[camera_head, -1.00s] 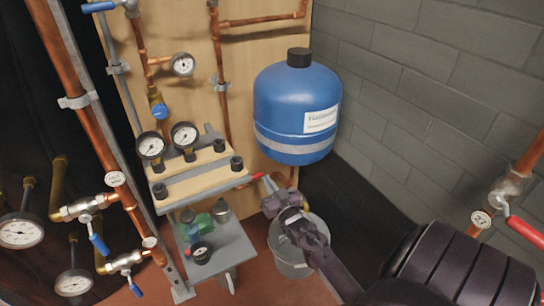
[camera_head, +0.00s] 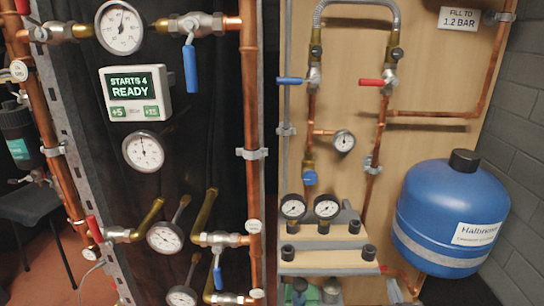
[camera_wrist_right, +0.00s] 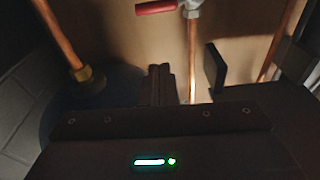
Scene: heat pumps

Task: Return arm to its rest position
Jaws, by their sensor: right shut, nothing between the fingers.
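My left gripper is not in view.
The blue vessel (camera_head: 450,215) hangs close above and right of my right gripper. The gauge shelf (camera_head: 328,256) is to its left. Copper pipes and valves cover the wooden panel (camera_head: 430,70). A display (camera_head: 135,93) reading "STARTS 4 READY" is at left. A grey block wall stands at right.

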